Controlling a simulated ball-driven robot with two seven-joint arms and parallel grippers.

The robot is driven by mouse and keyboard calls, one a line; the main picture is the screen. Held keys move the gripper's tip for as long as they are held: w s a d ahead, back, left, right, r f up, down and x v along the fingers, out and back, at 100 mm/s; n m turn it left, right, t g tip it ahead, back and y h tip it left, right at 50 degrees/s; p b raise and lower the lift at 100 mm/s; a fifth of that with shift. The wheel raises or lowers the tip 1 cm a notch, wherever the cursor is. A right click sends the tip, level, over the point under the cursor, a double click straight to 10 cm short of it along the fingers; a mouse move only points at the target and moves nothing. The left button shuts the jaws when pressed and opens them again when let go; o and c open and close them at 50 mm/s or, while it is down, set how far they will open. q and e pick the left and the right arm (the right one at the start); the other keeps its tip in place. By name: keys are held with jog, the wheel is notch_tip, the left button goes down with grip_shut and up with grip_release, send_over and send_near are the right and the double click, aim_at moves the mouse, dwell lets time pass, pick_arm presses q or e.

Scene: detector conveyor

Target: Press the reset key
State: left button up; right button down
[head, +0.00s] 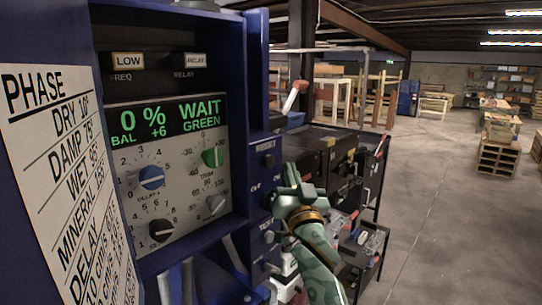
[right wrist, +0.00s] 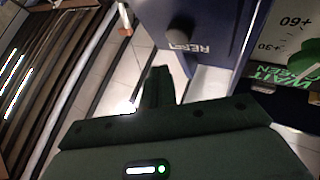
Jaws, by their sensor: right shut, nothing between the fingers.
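A narrow blue key strip (head: 261,210) stands right of the main panel, with dark round keys down its face. The upper key (head: 268,161) is uncovered; the labels are too small to read surely. My green right gripper (head: 281,196) is shut and empty, in front of the strip at mid-height, below the upper key. Whether it touches the strip I cannot tell. In the right wrist view a dark round key (right wrist: 180,30) sits beside a label beginning "RE", beyond the fingertips (right wrist: 160,84) and apart from them in the picture. My left gripper is not in view.
The panel display (head: 168,120) reads 0 %, BAL +6, WAIT GREEN. Several dials lie below it, and a white settings sheet (head: 65,170) is at the left. Black tool drawers (head: 345,165) stand close behind my gripper.

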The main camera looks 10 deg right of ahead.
jog(key=shift+s+d+p, duration=0.7)
jog(key=shift+s+d, duration=0.05)
jog(key=shift+s, duration=0.25)
